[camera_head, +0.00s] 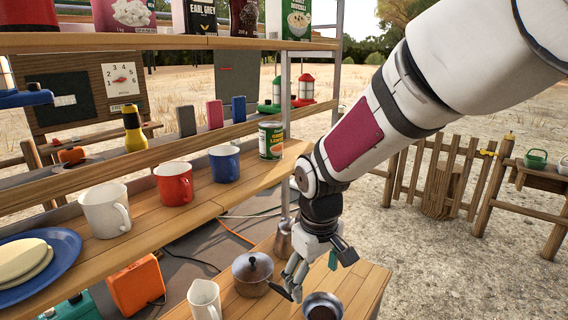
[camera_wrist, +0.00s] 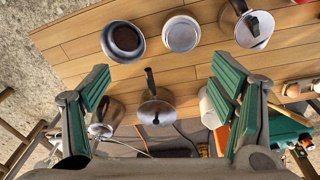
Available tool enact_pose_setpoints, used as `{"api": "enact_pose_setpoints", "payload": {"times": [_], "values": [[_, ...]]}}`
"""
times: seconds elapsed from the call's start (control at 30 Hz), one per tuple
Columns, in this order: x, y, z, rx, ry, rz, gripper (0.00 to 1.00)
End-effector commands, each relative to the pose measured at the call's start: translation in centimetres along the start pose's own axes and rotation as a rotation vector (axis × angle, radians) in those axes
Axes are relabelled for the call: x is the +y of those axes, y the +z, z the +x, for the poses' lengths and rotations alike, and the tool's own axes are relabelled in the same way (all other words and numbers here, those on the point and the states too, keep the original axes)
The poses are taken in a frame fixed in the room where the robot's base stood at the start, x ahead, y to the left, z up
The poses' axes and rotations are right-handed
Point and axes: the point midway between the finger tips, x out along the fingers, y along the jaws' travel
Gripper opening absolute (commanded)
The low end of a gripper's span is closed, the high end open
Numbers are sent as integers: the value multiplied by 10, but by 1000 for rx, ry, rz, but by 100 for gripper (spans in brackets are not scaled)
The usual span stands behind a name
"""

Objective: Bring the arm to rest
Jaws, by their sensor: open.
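My gripper (camera_head: 318,264) hangs at the end of my white arm, above the low wooden counter at the lower middle of the head view. In the wrist view its green-padded fingers (camera_wrist: 162,84) stand wide apart with nothing held between them. A round metal pot with a dark lid knob (camera_head: 252,272) stands just left of the gripper. In the wrist view, a lidded metal vessel with a dark handle (camera_wrist: 158,108) shows between the fingers. Whether the fingers touch anything cannot be told.
A white jug (camera_head: 204,299) and a bowl with dark contents (camera_head: 322,306) stand on the counter. White (camera_head: 106,212), red (camera_head: 173,184) and blue (camera_head: 224,164) mugs line the shelf at left. A metal post (camera_head: 285,150) rises near my arm. Open gravel lies at right.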

Motion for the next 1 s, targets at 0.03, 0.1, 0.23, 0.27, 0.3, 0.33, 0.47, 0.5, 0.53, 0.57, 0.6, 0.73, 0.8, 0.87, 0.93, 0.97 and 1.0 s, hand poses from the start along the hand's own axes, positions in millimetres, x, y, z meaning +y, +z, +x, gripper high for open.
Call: {"api": "enact_pose_setpoints", "payload": {"times": [0.03, 0.1, 0.23, 0.27, 0.3, 0.33, 0.47, 0.5, 0.53, 0.57, 0.6, 0.73, 0.8, 0.87, 0.93, 0.97, 1.0], "values": [[7, 11, -20, 25, 18, 38, 78], [14, 27, -43, 50, 37, 92, 78], [23, 59, -81, 100, 66, 191, 78], [25, 66, -89, 113, 72, 214, 78], [26, 77, -99, 130, 80, 245, 78], [27, 85, -106, 142, 85, 268, 78], [27, 120, -133, 199, 103, 367, 78], [26, 131, -140, 216, 106, 396, 78], [25, 140, -144, 230, 109, 418, 78], [24, 148, -149, 245, 112, 440, 78], [22, 158, -154, 263, 115, 470, 78], [15, 187, -165, 316, 117, 549, 78], [11, 198, -168, 338, 117, 580, 78], [9, 205, -170, 352, 116, 600, 78], [7, 210, -171, 363, 116, 616, 78], [6, 212, -171, 367, 115, 621, 78], [6, 214, -172, 369, 115, 625, 78]]}}
